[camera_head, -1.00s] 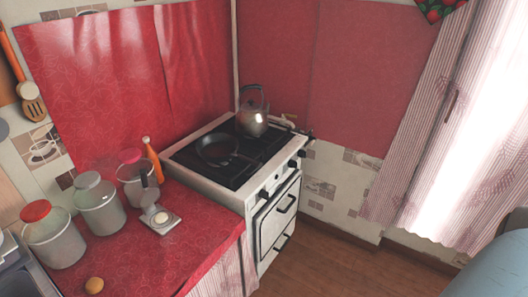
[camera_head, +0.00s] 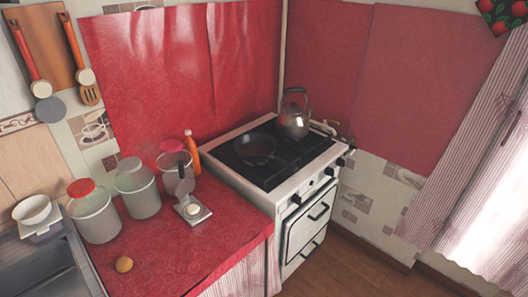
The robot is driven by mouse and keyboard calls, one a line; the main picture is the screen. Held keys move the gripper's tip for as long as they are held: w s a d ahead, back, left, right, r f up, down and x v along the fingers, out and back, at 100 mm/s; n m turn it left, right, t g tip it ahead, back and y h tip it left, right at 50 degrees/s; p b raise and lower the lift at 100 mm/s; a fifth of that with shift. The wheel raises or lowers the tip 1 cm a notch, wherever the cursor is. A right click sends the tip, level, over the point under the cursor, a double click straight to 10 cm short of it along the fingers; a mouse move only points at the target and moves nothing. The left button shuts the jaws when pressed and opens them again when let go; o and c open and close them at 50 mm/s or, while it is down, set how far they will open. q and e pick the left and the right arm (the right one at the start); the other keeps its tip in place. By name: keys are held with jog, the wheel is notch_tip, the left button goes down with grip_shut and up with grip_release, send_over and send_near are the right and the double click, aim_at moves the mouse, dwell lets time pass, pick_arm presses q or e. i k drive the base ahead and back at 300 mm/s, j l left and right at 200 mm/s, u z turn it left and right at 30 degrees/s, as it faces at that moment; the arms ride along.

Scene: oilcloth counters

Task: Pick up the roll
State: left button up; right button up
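A small round brown roll (camera_head: 124,264) lies on the red oilcloth counter (camera_head: 165,262), near its front left part. It sits in front of the clear jar with the red lid (camera_head: 95,212). Nothing touches the roll. Neither of my grippers shows in the head view.
Behind the roll stand more lidded jars (camera_head: 138,188), an orange bottle (camera_head: 192,152) and a small grey device with a pale round top (camera_head: 192,208). A stove (camera_head: 230,176) with a pan (camera_head: 257,147) and kettle (camera_head: 294,118) is to the right. A sink (camera_head: 40,262) is at the left.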

aim_at(192, 210)
jog(key=i+l+u, duration=0.25)
jog(key=i+l, duration=0.15)
jog(key=l, duration=0.2)
jog(key=i+l+u, duration=0.1)
jog(key=l, duration=0.25)
jog(key=i+l+u, duration=0.25)
jog(key=i+l, duration=0.15)
jog(key=l, duration=0.3)
jog(key=i+l+u, duration=0.1)
jog(key=l, duration=0.3)
jog(key=i+l+u, duration=0.2)
jog(key=i+l, duration=0.4)
jog(key=i, duration=0.1)
